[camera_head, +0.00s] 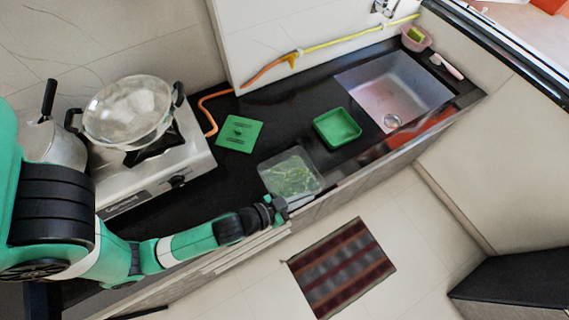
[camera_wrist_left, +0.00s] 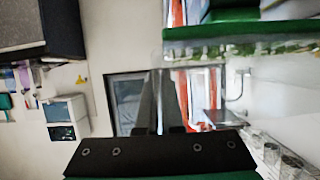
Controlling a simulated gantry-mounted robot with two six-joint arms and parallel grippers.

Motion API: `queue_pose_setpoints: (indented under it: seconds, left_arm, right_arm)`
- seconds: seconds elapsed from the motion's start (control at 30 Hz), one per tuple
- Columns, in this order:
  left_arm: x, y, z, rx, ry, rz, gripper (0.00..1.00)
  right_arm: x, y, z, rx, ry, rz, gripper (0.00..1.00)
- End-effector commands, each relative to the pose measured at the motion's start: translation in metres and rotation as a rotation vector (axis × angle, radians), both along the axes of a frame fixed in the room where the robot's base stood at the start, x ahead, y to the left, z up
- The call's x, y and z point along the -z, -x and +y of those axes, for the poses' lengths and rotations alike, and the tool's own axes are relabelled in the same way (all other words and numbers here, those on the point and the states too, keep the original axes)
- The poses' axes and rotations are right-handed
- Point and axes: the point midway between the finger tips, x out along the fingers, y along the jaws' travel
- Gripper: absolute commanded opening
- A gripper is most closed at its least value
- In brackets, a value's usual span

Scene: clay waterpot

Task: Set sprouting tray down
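The sprouting tray (camera_head: 291,172) is a clear, square box with green sprouts inside, at the counter's front edge in the head view. My left gripper (camera_head: 284,208) is at its near rim, and its fingers appear shut on that rim. In the left wrist view, the sprouting tray's clear wall and green contents (camera_wrist_left: 240,48) fill the upper right, close to the camera. Two dark fingers (camera_wrist_left: 163,105) rise close together in the middle. Whether the tray's underside touches the counter is hidden. My right gripper is not in view.
The black counter (camera_head: 255,103) holds a green square tray (camera_head: 338,127) and a flat green sheet (camera_head: 238,133) behind the sprouting tray. A sink (camera_head: 395,88) lies to the right. A stove (camera_head: 190,150) with a wok (camera_head: 128,108) stands left.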

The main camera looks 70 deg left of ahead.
Motion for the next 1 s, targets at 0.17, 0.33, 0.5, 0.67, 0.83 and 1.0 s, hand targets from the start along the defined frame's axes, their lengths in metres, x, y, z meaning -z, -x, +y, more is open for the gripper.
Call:
queue_pose_setpoints:
  seconds: [0.17,0.33,0.5,0.67,0.83,1.0]
  left_arm:
    - [0.012,-0.005,0.027,-0.015,0.003,-0.006,0.00]
    - [0.029,-0.011,0.056,-0.020,0.002,-0.006,0.00]
    - [0.054,-0.020,0.096,-0.015,0.002,-0.006,0.00]
    - [0.082,-0.025,0.119,-0.008,0.001,-0.005,0.00]
    - [0.088,-0.027,0.126,-0.003,-0.001,-0.005,0.00]
    - [0.102,-0.029,0.135,-0.005,-0.001,-0.005,0.00]
  right_arm:
    - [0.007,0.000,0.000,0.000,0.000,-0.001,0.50]
    - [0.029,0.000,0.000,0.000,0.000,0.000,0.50]
    - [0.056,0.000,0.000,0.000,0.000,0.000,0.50]
    - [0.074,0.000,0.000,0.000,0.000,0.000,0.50]
    - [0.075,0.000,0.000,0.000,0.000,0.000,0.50]
    - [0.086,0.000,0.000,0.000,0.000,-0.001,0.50]
